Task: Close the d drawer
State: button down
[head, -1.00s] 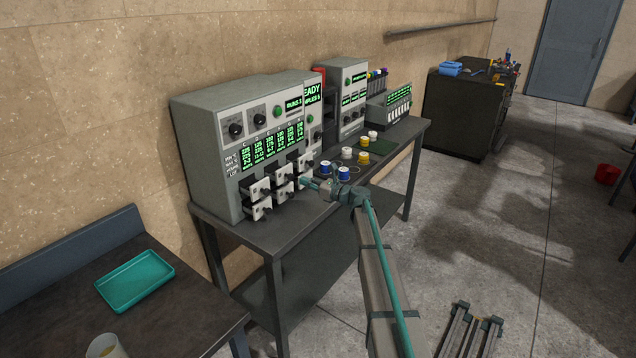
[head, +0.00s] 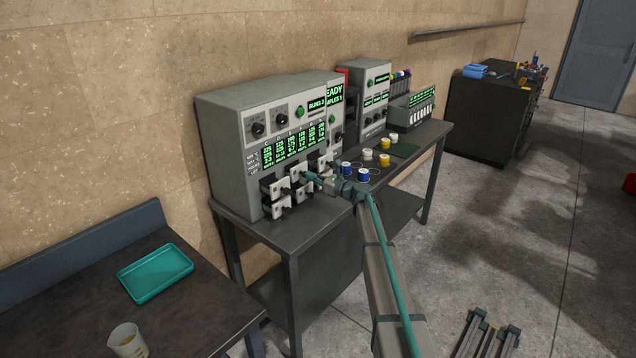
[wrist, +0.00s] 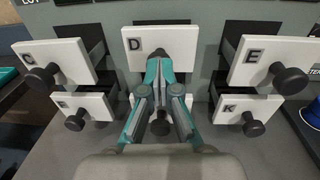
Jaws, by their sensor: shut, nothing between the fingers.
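The D drawer (wrist: 134,44) has a white front marked D and sits in the middle of the upper row in the wrist view. A dark strip shows above its front, so it looks partly out, but it sits farther back than C and E. My gripper (wrist: 158,62) is shut and empty, with its fingertips at the lower middle of the D front. They cover its knob; whether they touch is hard to tell. In the head view my gripper (head: 310,177) is at the grey machine's (head: 232,145) drawers.
The C drawer (wrist: 62,56) and E drawer (wrist: 275,52) stand out on either side. Below are the K drawer (wrist: 235,105), another open drawer at left (wrist: 95,115) and a black knob (wrist: 160,126) between my fingers. Blue-and-white cups (head: 363,175) stand to the right on the bench.

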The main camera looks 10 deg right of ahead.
aim_at(297, 172)
jog(key=x, duration=0.3)
jog(key=shift+w+f+b, duration=0.15)
jog(key=shift+w+b, duration=0.2)
jog(key=shift+a+r, duration=0.1)
jog(key=shift+r, duration=0.15)
